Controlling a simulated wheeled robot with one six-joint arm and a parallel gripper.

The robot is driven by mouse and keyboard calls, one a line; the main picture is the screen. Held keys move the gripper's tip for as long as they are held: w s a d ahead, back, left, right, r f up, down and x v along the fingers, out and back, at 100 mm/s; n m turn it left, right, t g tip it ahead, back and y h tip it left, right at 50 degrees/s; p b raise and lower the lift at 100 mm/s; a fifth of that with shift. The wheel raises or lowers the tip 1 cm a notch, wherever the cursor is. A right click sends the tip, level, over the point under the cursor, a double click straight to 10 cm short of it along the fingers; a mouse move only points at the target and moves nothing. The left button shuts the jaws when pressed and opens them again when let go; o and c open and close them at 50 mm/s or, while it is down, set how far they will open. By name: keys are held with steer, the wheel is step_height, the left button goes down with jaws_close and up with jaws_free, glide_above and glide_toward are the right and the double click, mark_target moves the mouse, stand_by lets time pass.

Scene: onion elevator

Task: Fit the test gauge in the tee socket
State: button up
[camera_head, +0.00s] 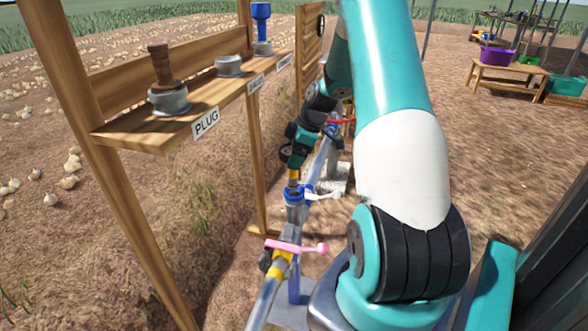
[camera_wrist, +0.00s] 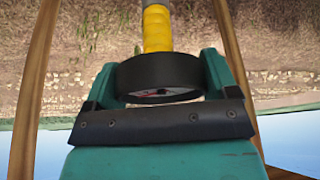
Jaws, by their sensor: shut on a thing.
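My gripper (camera_head: 290,153) is shut on the test gauge, a black round dial (camera_wrist: 160,75) with a yellow stem (camera_wrist: 157,28). The dial sits between the jaws in the wrist view, with its face mostly turned away. In the head view the gauge (camera_head: 285,153) shows beside the jaws, and its stem points down at the blue tee socket (camera_head: 294,196) on the pipe. The stem's lower end is at or just above the socket's top; I cannot tell whether it is inside. A grey end shows past the yellow stem in the wrist view.
The pipe carries a pink-handled valve (camera_head: 297,247), a white lever (camera_head: 325,195) and a red lever (camera_head: 341,121). A wooden shelf (camera_head: 180,125) at left holds a brown plug (camera_head: 160,65), an empty grey holder (camera_head: 229,66) and a blue piece (camera_head: 261,20). Its posts stand near the pipe.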

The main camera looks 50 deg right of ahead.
steer(key=shift+f, duration=2.2)
steer(key=shift+f, duration=0.1)
steer(key=shift+f+b, duration=0.15)
steer(key=shift+b, duration=0.2)
steer(key=o, duration=0.9)
steer(key=shift+o, duration=0.2)
steer(key=p+v, duration=0.1)
steer(key=v, duration=1.1)
steer(key=shift+r, duration=0.3)
